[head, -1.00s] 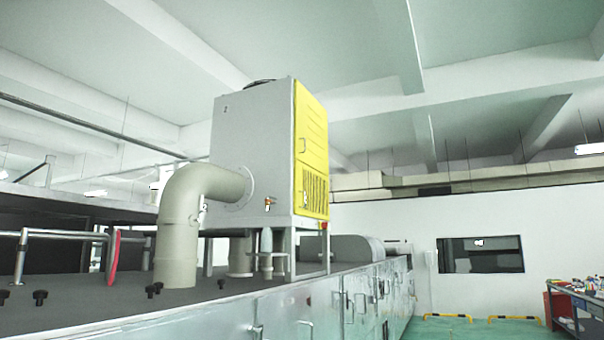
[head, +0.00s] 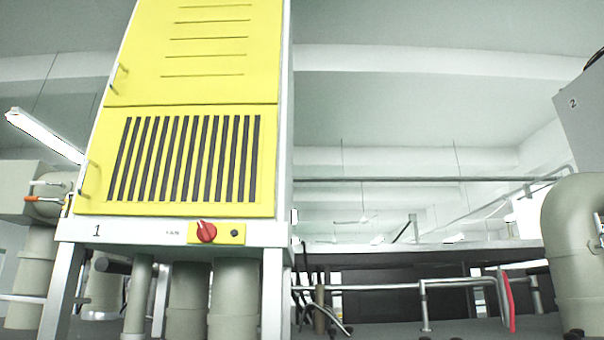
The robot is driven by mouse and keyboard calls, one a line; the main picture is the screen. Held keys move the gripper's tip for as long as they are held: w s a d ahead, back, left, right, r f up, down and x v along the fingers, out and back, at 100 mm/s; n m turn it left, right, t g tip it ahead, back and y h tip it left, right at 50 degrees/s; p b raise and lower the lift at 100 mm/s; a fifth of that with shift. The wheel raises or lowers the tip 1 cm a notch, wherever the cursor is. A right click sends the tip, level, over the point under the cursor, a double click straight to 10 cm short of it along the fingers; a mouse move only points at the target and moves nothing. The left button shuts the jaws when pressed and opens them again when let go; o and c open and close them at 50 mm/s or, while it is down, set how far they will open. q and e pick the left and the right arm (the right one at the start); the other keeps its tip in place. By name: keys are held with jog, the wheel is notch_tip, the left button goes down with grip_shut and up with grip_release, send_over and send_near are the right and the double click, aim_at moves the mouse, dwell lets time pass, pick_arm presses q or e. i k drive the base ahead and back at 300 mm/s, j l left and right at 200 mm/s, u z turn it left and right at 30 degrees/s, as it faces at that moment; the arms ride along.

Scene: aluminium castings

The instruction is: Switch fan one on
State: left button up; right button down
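Fan unit one (head: 190,130) is a tall cabinet with yellow doors, standing on a grey frame at the left of the head view. The lower door has dark vertical slots. A white strip below the doors carries the number "1" and a small label that seems to read "FAN". A red rotary knob (head: 206,231) sits on a yellow plate on this strip, with a small black button (head: 235,233) to its right. I cannot tell the knob's setting for sure. Neither of my grippers is in view.
A second grey cabinet marked "2" (head: 585,115) shows at the right edge, with a large beige pipe elbow (head: 575,240) beneath it. Several pipes (head: 235,300) stand under unit one. Metal rails (head: 425,300) and a red handle (head: 507,300) lie between the units.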

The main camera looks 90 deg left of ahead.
aim_at(206, 232)
jog(key=u, duration=3.35)
